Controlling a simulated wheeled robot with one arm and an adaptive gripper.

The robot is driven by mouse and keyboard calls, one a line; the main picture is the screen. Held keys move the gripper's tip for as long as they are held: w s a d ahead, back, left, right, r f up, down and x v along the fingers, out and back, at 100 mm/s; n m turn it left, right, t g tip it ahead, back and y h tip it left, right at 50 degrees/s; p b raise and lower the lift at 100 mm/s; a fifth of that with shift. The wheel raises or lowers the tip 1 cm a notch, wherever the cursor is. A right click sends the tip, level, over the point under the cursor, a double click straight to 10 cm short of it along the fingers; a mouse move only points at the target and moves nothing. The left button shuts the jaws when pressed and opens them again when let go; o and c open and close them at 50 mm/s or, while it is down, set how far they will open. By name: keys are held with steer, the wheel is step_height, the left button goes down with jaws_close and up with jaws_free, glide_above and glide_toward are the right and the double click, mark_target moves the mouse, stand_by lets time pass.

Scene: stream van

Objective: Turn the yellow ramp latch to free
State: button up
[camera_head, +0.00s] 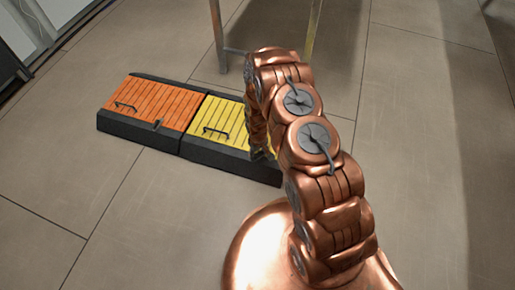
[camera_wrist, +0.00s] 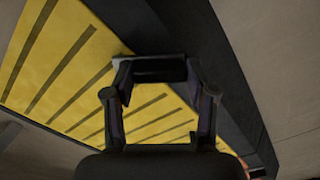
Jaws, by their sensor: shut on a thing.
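The yellow ramp (camera_head: 225,122) lies on the floor, with yellow slats, a dark handle and a black border. Its yellow slats also fill the left of the wrist view (camera_wrist: 50,60). My gripper (camera_wrist: 158,75) is down at the ramp's right front part, where the slats meet the black border. Its fingers are shut on a small dark piece (camera_wrist: 160,67), which looks like the ramp latch. The latch's turn position cannot be read. In the head view my arm hides the latch and the ramp's right end.
Metal legs (camera_head: 218,35) stand behind the ramps. The tiled floor (camera_head: 150,215) in front is clear.

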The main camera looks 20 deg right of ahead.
steer(key=shift+s+r+m+p, duration=0.1)
steer(key=shift+r+m+p, duration=0.25)
steer(key=shift+m+p, duration=0.7)
steer(key=m+p, duration=0.3)
steer(key=shift+s+f+m+p, duration=0.1)
steer(key=shift+s+m+p, duration=0.05)
steer(key=shift+m+p, duration=0.15)
steer(key=m+p, duration=0.1)
steer(key=m, duration=0.1)
steer(key=m+p, duration=0.1)
steer(key=m, duration=0.2)
steer(key=shift+s+a+f+p, duration=0.1)
steer(key=shift+s+f+p, duration=0.1)
steer(key=shift+p, duration=0.1)
steer(key=o, duration=1.2)
steer(key=shift+c, duration=0.2)
